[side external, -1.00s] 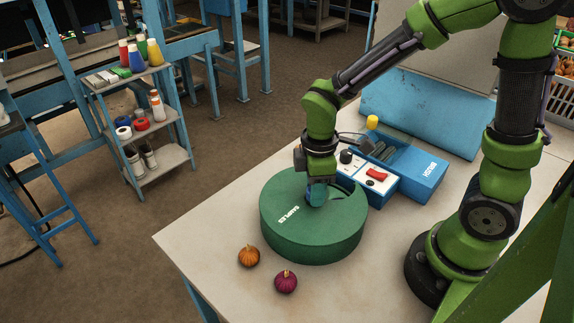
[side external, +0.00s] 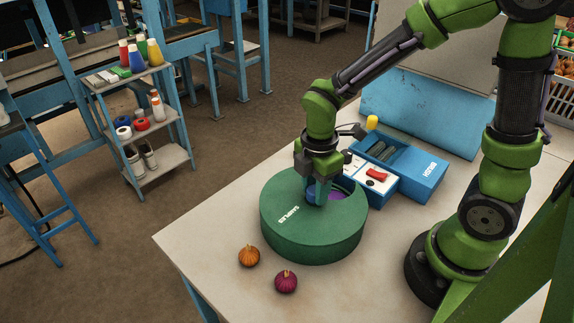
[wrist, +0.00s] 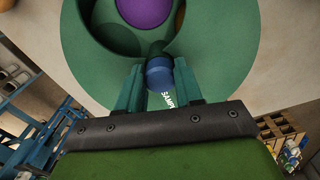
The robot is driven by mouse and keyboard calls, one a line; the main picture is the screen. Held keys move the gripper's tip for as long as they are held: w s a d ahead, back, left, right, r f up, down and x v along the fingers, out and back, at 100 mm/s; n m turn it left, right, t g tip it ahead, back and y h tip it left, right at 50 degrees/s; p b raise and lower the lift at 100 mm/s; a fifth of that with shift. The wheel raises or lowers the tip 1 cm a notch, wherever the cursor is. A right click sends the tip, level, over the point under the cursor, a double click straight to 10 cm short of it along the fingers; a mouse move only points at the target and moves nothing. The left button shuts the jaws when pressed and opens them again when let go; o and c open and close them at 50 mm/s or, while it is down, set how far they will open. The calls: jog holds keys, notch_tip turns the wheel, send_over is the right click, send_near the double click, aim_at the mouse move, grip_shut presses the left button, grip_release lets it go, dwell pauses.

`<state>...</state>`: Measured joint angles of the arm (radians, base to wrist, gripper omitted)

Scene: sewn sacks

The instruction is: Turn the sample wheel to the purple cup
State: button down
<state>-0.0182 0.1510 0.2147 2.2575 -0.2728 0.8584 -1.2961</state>
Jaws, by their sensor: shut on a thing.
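The sample wheel is a round green drum (side external: 312,238) with white lettering on its top, standing on the table. My gripper (side external: 318,192) points down at the drum's top and is shut on a blue knob (wrist: 159,78), one finger on each side of it. In the wrist view an opening in the top lies just beyond the knob. The purple cup (wrist: 145,11) shows in this opening, cut off by the picture's upper edge, with a sliver of brown-orange to its right. In the side view purple (side external: 336,195) shows beside my fingers.
An orange pumpkin-like object (side external: 249,256) and a dark red one (side external: 286,281) lie in front of the drum. A blue box with a white panel and red switch (side external: 378,174) stands close behind it. The table's front left is clear.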

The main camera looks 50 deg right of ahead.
jog(key=shift+r+n, duration=0.1)
jog(key=shift+n, duration=0.5)
dwell(0.3)
jog(key=c, duration=0.7)
grip_release()
jog(key=shift+c, duration=0.2)
notch_tip(320, 180, up, 17)
